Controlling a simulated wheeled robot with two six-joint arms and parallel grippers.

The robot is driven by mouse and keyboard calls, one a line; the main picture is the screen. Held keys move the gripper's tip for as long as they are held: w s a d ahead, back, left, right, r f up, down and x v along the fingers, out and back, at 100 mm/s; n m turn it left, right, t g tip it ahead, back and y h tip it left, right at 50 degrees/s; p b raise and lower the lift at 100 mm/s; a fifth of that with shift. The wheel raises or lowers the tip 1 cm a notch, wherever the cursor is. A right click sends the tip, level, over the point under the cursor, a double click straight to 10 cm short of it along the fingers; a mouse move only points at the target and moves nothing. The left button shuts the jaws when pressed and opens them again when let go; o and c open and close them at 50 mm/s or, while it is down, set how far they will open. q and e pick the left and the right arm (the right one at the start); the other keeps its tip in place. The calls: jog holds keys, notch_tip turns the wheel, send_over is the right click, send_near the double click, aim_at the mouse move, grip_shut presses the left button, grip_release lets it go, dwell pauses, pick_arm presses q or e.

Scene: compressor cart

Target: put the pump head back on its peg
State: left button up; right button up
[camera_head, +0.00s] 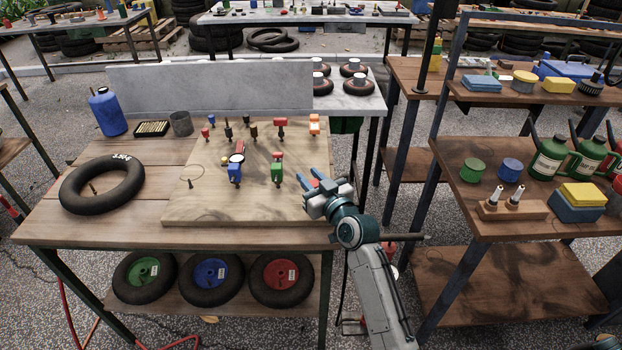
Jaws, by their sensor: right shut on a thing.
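My right gripper (312,183) is over the right edge of a wooden board (200,208), its jaws pointing left. It is shut on a small piece, taken to be the pump head, mostly hidden by the jaws; bits of blue and red show there. Several pump heads stand on the board: a blue one (235,172) and a green one (277,170) in front, a red one (281,124) and an orange one (314,124) behind. A thin wire loop with a small dark stub (190,183) is at the board's left. I cannot tell which peg is bare. My left gripper is out of view.
A black inner tube (102,186), a blue bottle (107,112) and a grey cup (181,123) are on the bench's left. A grey panel (210,88) stands behind the board. A shelf rack (480,220) with green bottles is to the right.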

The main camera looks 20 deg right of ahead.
jog(key=shift+f, duration=0.2)
jog(key=shift+f+b, duration=0.35)
jog(key=shift+b, duration=0.1)
jog(key=shift+f, duration=0.2)
jog(key=o, duration=1.1)
jog(key=shift+c, duration=0.2)
jog(key=shift+s+d+f, duration=0.1)
jog(key=shift+s, duration=0.4)
jog(key=b+v, duration=0.1)
jog(key=v, duration=0.8)
jog(key=shift+s+b, duration=0.3)
jog(key=shift+s, duration=0.1)
jog(key=shift+d, duration=0.1)
